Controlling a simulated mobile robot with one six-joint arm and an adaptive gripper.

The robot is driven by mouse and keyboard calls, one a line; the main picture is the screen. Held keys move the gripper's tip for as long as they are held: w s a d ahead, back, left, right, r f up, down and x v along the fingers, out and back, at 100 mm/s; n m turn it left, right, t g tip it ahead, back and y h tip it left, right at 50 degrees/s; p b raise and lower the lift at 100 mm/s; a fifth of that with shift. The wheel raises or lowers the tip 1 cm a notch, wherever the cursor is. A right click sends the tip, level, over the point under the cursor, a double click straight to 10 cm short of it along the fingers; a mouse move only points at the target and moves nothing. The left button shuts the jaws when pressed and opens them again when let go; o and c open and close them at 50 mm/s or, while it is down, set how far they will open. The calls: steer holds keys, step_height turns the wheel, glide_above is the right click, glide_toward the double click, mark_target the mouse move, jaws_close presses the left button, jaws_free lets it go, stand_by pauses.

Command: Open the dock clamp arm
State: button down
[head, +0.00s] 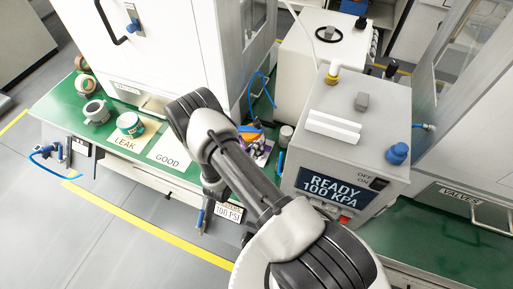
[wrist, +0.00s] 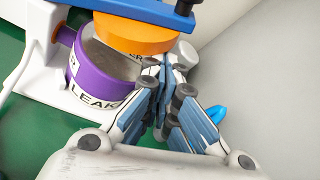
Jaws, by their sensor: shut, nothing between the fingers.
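The dock clamp arm (wrist: 150,10) is a blue bar across the top of the wrist view, with an orange round pad (wrist: 122,36) under it. The pad sits over a purple cylinder (wrist: 95,82) with a white label reading LEAK. The white dock body (wrist: 35,50) stands at the left of it. My gripper (wrist: 168,72) is shut and empty, its fingertips beside the orange pad and close under the blue bar. I cannot tell whether they touch. In the head view the blue and orange clamp (head: 251,131) shows behind my arm, which hides my gripper.
The press box (head: 350,110) with a READY 100 KPA display stands right of the dock. LEAK (head: 125,142) and GOOD (head: 170,155) mats lie left on the green bench, with a green-banded part (head: 130,125) on LEAK. A grey wall (wrist: 260,60) stands close right of my fingers.

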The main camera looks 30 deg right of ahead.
mark_target(259, 131)
steer(key=r+n, duration=0.1)
steer(key=r, duration=0.1)
steer(key=w+a+r+n+g+h, duration=0.1)
steer(key=r+n+h, duration=0.1)
steer(key=r+n, duration=0.1)
steer(key=shift+w+a+r, duration=0.15)
steer(key=shift+w+r, duration=0.2)
steer(key=w+a+r+n+h+b, duration=0.2)
steer(key=w+a+r+n+b, duration=0.1)
steer(key=w+a+r+n, duration=0.1)
steer(key=shift+w+a+r+n+g, duration=0.15)
steer(key=shift+w+r+n+g, duration=0.15)
steer(key=shift+w+r+n, duration=0.55)
steer(key=shift+f, duration=0.25)
steer(key=shift+s, duration=0.1)
